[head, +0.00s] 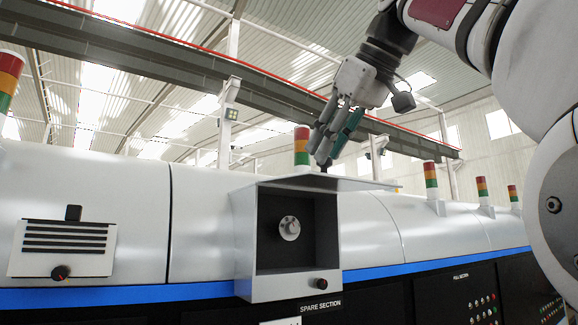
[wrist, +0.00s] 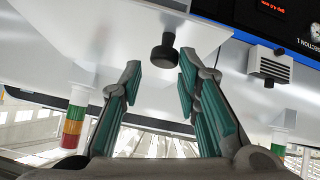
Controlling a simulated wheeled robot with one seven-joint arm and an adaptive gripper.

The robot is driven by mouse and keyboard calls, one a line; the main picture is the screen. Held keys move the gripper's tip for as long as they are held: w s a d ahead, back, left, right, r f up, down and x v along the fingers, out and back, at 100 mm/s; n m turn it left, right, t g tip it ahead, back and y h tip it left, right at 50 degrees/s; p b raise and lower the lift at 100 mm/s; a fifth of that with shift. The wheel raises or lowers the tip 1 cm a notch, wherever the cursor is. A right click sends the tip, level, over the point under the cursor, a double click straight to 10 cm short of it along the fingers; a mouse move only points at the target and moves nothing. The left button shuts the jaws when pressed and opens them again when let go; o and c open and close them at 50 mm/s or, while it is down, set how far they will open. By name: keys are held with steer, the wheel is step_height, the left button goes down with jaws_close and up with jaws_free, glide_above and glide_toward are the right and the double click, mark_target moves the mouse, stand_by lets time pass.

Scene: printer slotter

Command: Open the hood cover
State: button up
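The hood cover (head: 320,183) is a thin pale panel standing out roughly level at the top of the grey housing (head: 243,245) marked SPARE SECTION. The housing's dark recess (head: 324,218) is uncovered and shows a round metal knob (head: 289,228). The cover also shows as a white panel in the wrist view (wrist: 85,32), with a black knob-shaped handle (wrist: 163,55) on it. My gripper (head: 324,157) is above the cover; in the wrist view its green-padded fingers (wrist: 160,72) are apart, with the handle between their tips. Neither finger clearly touches the handle.
A red, yellow and green signal light (head: 301,147) stands close to my fingers, behind the housing. A vented panel with a black knob (head: 60,272) is at the left. A blue stripe (head: 375,273) runs along the machine. Open air surrounds my arm above.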

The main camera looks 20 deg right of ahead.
steer(key=s+d+r, duration=0.1)
steer(key=s+d, duration=0.2)
steer(key=s, duration=1)
steer(key=shift+s+d+r, duration=0.2)
steer(key=shift+s+r, duration=0.1)
steer(key=shift+r, duration=0.05)
steer(key=w+a+f+m+g+b, duration=0.15)
steer(key=w+f, duration=0.35)
steer(key=f, duration=0.6)
steer(key=w+f+m+g+b, duration=0.15)
steer(key=w+f, duration=0.25)
steer(key=f, duration=0.7)
steer(key=s+a+f+m+h+b, duration=0.1)
steer(key=a+f+b, duration=0.1)
steer(key=f, duration=1.4)
steer(key=s+a+f+m+g+h+b, duration=0.1)
steer(key=a+f+b, duration=0.1)
steer(key=f, duration=1.5)
steer(key=shift+s+a+m, duration=0.25)
steer(key=shift+s+m, duration=0.05)
steer(key=shift+m, duration=0.1)
